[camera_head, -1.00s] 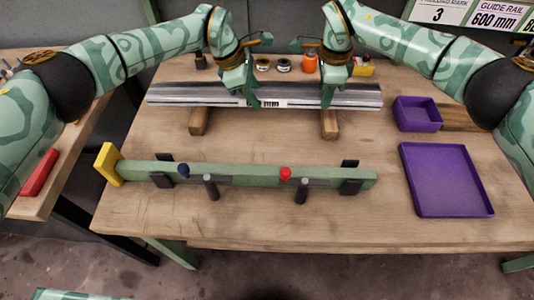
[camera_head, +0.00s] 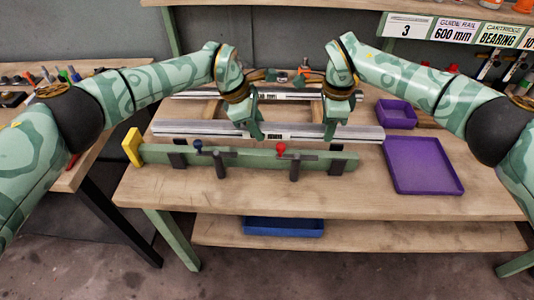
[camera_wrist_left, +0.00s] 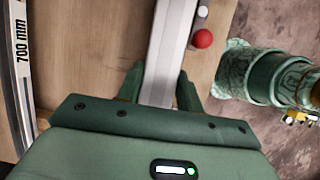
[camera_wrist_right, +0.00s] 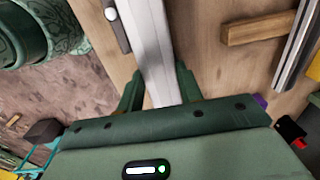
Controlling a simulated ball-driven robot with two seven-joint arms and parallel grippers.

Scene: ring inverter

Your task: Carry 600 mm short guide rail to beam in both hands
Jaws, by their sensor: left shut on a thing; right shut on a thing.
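The short guide rail (camera_head: 205,128) is a long silver bar with a small label, held level across the table. My left gripper (camera_head: 254,131) is shut on it near its middle. My right gripper (camera_head: 330,130) is shut on it further right. The rail runs between the fingers in the left wrist view (camera_wrist_left: 158,92) and the right wrist view (camera_wrist_right: 159,92). The green beam (camera_head: 240,159) has a yellow end plate (camera_head: 133,147), dark clamps, a blue knob and a red knob (camera_head: 281,148). The rail appears just behind the beam, roughly parallel; its height above it is unclear.
Another rail (camera_head: 192,96) lies at the back on wooden blocks; the left wrist view shows one marked 700 mm (camera_wrist_left: 20,70). A purple tray (camera_head: 425,165) and purple bin (camera_head: 397,113) are at right. A blue bin (camera_head: 284,227) sits on the lower shelf.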

